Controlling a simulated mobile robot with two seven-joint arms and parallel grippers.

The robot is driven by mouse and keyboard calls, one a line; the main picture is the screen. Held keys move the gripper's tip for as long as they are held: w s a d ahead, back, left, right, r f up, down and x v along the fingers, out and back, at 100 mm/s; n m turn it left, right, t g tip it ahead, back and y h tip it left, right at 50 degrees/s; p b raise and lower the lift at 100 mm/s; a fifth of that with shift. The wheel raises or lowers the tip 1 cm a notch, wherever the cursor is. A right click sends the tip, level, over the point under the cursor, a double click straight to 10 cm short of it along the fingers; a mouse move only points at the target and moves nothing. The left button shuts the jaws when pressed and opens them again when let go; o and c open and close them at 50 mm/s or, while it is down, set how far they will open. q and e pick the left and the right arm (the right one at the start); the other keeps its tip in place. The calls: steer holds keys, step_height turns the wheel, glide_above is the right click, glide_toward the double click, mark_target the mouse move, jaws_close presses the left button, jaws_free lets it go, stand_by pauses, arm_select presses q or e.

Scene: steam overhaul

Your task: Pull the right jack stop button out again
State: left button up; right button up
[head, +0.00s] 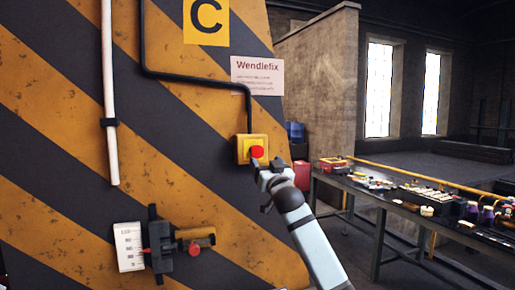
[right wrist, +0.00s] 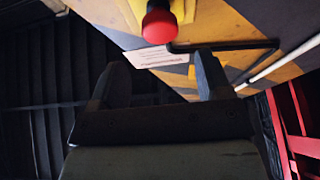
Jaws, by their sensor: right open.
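The jack stop button (head: 257,152) is a red knob on a yellow box (head: 241,149) on the striped jack. In the right wrist view the red knob (right wrist: 159,23) shows at the top, beyond the fingertips. My right gripper (head: 264,168) is just below and right of the knob in the head view. In the right wrist view its two fingers (right wrist: 162,82) stand apart with nothing between them. Whether a finger touches the knob I cannot tell. My left gripper is not in view.
A black conduit (head: 200,77) runs to the button box. A white sign (head: 257,76) hangs above it. A scale with a lever assembly (head: 160,246) sits low on the jack. A workbench (head: 385,203) with several parts stands at the right.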

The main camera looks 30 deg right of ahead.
mark_target(258, 152)
steer(key=p+x, duration=0.2)
steer(key=x, duration=0.4)
steer(key=shift+w+r, duration=0.2)
steer(key=shift+w, duration=0.1)
steer(key=shift+x, duration=0.8)
steer(key=shift+f, duration=0.15)
